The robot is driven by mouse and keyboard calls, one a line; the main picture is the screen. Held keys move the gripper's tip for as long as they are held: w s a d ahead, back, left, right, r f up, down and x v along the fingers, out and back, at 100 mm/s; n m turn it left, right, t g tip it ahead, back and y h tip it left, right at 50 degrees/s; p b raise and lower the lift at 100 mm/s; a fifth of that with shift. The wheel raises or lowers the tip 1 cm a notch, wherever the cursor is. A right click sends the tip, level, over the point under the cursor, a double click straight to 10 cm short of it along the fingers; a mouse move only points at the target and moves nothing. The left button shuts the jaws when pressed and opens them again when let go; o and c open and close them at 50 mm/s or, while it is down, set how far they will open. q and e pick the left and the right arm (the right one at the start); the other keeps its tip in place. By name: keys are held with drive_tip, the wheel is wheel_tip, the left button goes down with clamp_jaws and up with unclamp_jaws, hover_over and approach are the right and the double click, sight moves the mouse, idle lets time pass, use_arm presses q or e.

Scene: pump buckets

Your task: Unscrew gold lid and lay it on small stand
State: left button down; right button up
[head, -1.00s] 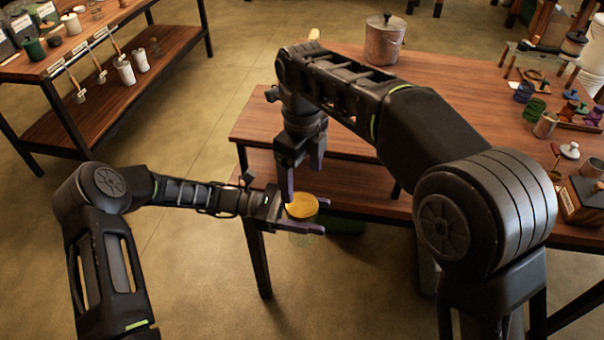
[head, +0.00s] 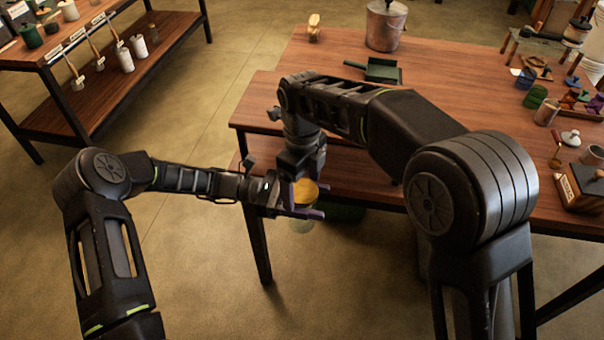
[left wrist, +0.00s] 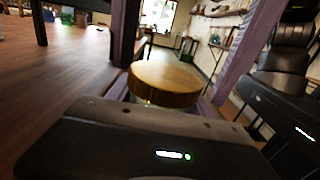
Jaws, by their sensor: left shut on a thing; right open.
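The gold lid (head: 308,189) is a round disc on top of a clear jar (head: 302,226). It also shows in the left wrist view (left wrist: 165,80). My left gripper (head: 298,212) is shut on the jar, below the lid, in front of the table edge. My right gripper (head: 304,178) points down over the lid, open. In the left wrist view its purple fingers stand on either side of the lid; I cannot tell whether they touch it. I cannot tell for sure which thing is the small stand; a low rack with short legs (head: 545,50) stands at the far right.
The wooden table (head: 335,75) carries a lidded metal pot (head: 385,27), a green tray (head: 380,70), and several small containers at its right. A dark wooden box (head: 580,190) is at the right edge. A shelf unit (head: 150,75) stands at the far left.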

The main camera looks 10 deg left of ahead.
drive_tip(key=shift+f, duration=0.15)
drive_tip(key=shift+c, duration=0.2)
drive_tip(key=c, duration=1.4)
drive_tip(key=n, duration=1.2)
drive_tip(key=shift+n, duration=0.4)
drive_tip(key=n, duration=0.4)
